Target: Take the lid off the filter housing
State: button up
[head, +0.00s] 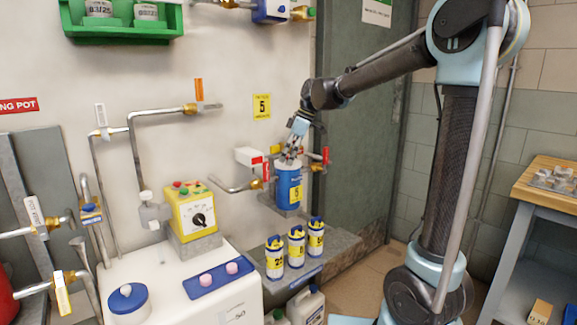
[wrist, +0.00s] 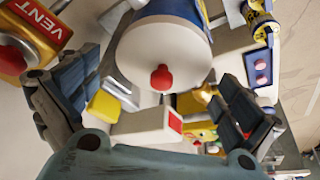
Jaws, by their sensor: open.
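The filter housing (head: 289,188) is a blue upright cylinder with a yellow "5" label, standing on a ledge by the wall. My gripper (head: 292,149) is just above the housing top in the head view and partly covers the lid there. In the wrist view my gripper (wrist: 160,95) is open, with one dark padded finger on each side of the knob. Nothing is held between the fingers. I cannot tell whether they touch the lid.
Pipes with red-handled valves (head: 326,156) flank the housing closely; a red VENT tag (wrist: 42,30) is near the left finger. Several small labelled canisters (head: 296,247) stand on the ledge in front. A yellow control box (head: 188,208) is to the left. A wooden bench (head: 545,185) is at right.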

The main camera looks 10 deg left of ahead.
jog(key=c, duration=1.1)
